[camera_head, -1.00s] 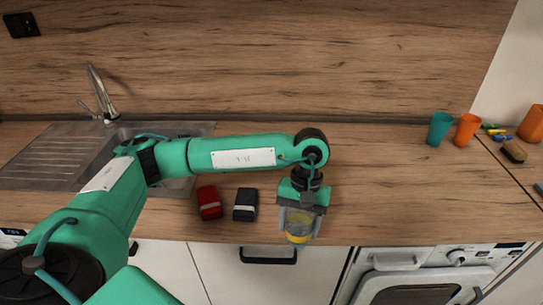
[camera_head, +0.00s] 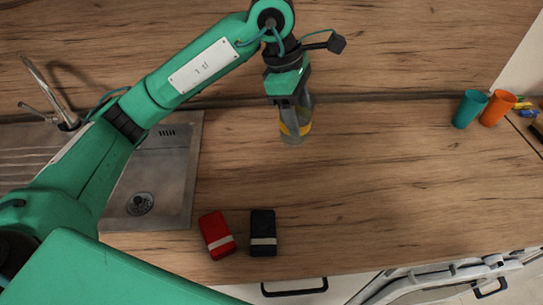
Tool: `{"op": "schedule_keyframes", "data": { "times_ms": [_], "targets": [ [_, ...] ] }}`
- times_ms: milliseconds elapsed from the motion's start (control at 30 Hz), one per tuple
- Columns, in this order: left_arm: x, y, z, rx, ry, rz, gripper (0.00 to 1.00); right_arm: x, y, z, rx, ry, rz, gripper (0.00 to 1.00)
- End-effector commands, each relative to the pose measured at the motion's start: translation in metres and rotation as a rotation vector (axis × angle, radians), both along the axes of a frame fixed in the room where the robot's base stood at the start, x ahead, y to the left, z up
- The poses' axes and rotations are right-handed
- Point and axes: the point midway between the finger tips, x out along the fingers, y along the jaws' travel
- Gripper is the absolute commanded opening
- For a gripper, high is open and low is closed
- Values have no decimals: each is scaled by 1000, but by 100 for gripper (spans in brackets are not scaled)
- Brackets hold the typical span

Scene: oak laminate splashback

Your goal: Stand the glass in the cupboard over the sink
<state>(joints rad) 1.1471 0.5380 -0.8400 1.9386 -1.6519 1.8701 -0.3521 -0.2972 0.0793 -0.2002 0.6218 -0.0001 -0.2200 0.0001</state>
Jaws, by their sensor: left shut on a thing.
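The glass (camera_head: 295,133) is see-through with a yellow band near its lower end. My left gripper (camera_head: 292,105) is shut on it and holds it over the back part of the worktop, right of the sink. The gripper hides the upper part of the glass. I cannot tell how far its base is above the wood. The steel sink (camera_head: 172,185) is at the left, partly behind my left arm. The cupboard over the sink is out of view. My right gripper is out of view.
A red packet (camera_head: 217,234) and a dark packet (camera_head: 263,232) lie near the worktop's front edge. A tap (camera_head: 62,115) stands behind the sink. A teal cup (camera_head: 469,108) and an orange cup (camera_head: 497,107) stand at the right. The middle worktop is clear.

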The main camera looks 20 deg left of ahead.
Motion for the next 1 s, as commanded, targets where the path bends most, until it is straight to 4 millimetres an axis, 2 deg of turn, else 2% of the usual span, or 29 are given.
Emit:
{"op": "schedule_keyframes", "data": {
  "times_ms": [67, 167, 467, 733, 833, 1000],
  "targets": [
    [0, -2, 3, 0, 0, 25, 32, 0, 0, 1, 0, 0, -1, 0],
    [0, -2, -4, 0, 3, 41, 32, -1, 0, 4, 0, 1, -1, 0],
    [0, -2, -69, 0, 7, 43, 32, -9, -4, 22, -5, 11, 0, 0],
    [-1, -2, -131, 1, 6, 42, 32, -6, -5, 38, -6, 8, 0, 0],
    [0, -2, -146, 0, 4, 42, 32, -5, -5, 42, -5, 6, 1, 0],
    [0, -3, -159, 0, 1, 42, 32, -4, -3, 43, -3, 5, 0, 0]
  ]
}}
